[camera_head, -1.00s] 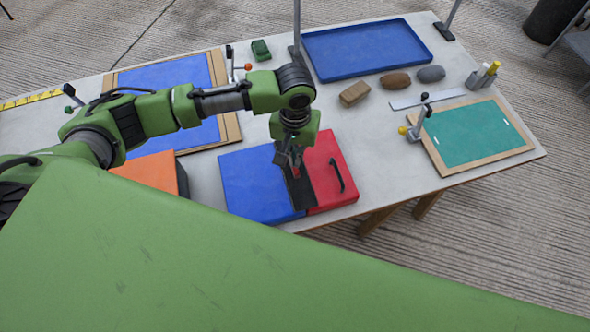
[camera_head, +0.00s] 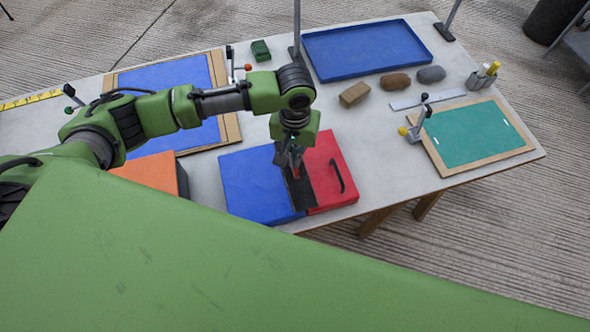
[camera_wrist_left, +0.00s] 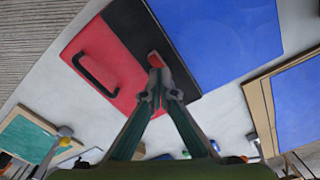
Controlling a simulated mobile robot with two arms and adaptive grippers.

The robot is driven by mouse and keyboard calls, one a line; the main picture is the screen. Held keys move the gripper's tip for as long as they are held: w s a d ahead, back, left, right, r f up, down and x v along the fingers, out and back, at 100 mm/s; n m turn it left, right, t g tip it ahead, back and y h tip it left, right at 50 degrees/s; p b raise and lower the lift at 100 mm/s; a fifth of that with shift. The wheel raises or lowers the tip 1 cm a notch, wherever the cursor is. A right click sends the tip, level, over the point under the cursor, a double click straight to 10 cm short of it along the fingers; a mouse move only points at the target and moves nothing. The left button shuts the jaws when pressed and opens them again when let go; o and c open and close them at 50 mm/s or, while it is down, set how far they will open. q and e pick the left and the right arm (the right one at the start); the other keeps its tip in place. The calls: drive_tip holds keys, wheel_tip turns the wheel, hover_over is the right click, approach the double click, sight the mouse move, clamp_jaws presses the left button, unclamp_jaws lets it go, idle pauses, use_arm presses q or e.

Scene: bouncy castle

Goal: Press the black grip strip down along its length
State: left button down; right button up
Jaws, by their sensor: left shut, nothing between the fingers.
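The black grip strip (camera_head: 303,194) lies along the seam between a blue pad (camera_head: 252,186) and a red pad (camera_head: 326,165) at the table's front edge. In the left wrist view the strip (camera_wrist_left: 127,26) runs diagonally between the red pad (camera_wrist_left: 103,58) and the blue pad (camera_wrist_left: 222,38). My left gripper (camera_head: 296,174) points down over the strip, shut and empty. In the wrist view its fingertips (camera_wrist_left: 155,61) overlap the strip and hide part of it. I cannot tell whether they touch it. My right gripper is not in view.
A black handle (camera_head: 338,176) stands up on the red pad. An orange block (camera_head: 148,171) is to the left. Behind are a blue tray (camera_head: 366,50), a brown block (camera_head: 355,93) and a clamp (camera_head: 418,118) beside a framed green panel (camera_head: 471,134).

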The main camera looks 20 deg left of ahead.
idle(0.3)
use_arm(q)
drive_tip(key=shift+f, duration=1.05)
idle(0.4)
wheel_tip(320, 180, up, 6)
drive_tip(key=p, duration=0.8)
drive_tip(key=shift+r, duration=0.1)
